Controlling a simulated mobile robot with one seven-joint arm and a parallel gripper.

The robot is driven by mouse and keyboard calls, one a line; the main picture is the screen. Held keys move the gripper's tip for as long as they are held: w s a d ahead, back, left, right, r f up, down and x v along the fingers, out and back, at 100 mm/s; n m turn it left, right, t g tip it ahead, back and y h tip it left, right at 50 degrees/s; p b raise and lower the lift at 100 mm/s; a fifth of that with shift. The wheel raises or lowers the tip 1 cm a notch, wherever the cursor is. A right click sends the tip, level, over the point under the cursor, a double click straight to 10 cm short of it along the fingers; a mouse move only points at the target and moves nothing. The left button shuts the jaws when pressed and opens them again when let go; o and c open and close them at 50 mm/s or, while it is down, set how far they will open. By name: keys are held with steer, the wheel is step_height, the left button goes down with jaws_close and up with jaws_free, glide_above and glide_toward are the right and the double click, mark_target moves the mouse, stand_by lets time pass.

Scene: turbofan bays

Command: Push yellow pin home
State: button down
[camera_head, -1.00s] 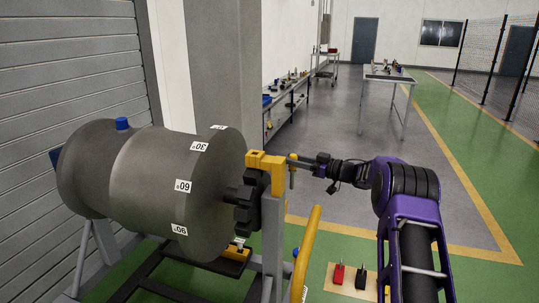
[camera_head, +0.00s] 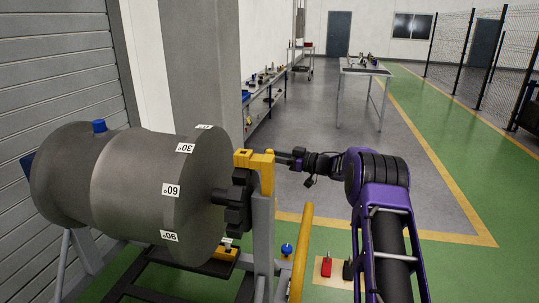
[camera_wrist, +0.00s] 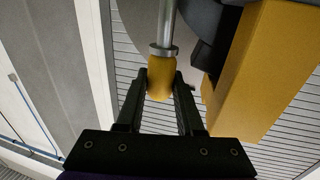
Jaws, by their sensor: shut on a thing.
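The yellow pin (camera_wrist: 161,78) has a yellow grip, a metal collar and a bright metal shaft running out of the top of the wrist view. My gripper (camera_wrist: 163,88) is shut on its yellow grip. A yellow bracket (camera_wrist: 258,75) is beside the pin on the right, with a gap between them. In the head view my gripper (camera_head: 284,158) is right up against the far right side of the yellow bracket (camera_head: 265,163), next to the dark toothed hub. The pin cannot be told apart there. The shaft's tip is hidden, so I cannot tell whether it is in a hole.
The grey turbofan drum (camera_head: 150,190) with number labels fills the left on its stand. A yellow rail (camera_head: 301,250) rises near the stand. A red block (camera_head: 326,267) is on the floor mat. Open floor lies behind, up to a table (camera_head: 365,71).

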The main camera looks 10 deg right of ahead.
mark_target(270, 170)
steer(key=shift+f+b, duration=1.6)
steer(key=shift+f, duration=1.3)
steer(key=shift+f+b, duration=1.85)
steer(key=shift+f, duration=1.2)
steer(key=shift+c, duration=2.3)
jaws_free()
steer(key=v, duration=1.7)
steer(key=shift+d+p, duration=0.2)
steer(key=shift+p, duration=0.25)
steer(key=shift+s+r, duration=0.1)
